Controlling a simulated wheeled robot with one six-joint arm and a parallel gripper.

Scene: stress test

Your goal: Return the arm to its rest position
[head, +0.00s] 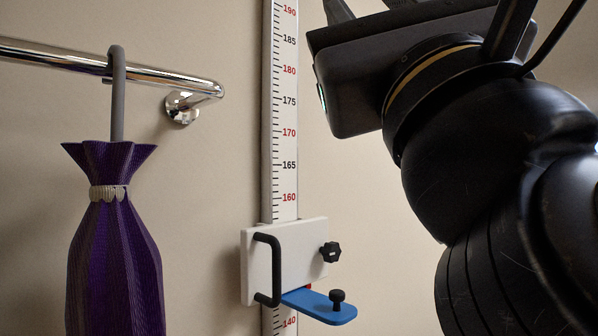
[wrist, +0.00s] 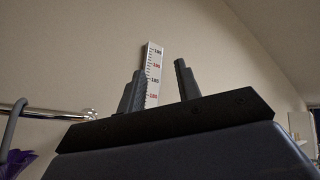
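My gripper (wrist: 160,68) shows in the wrist view with its two dark fingers spread apart and nothing between them. It points upward, with the top of the wall ruler behind the gap. In the head view my black arm fills the right side, and the fingers are partly cut off by the top edge. The arm's end is to the right of the ruler and above the slider block; it holds nothing.
A wall-mounted height ruler (head: 286,150) carries a white slider block (head: 290,250) with a black handle, a knob and a blue plate (head: 318,304). At left, a purple folded umbrella (head: 112,240) hangs from a chrome rail (head: 60,53). Bare wall lies between rail and ruler.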

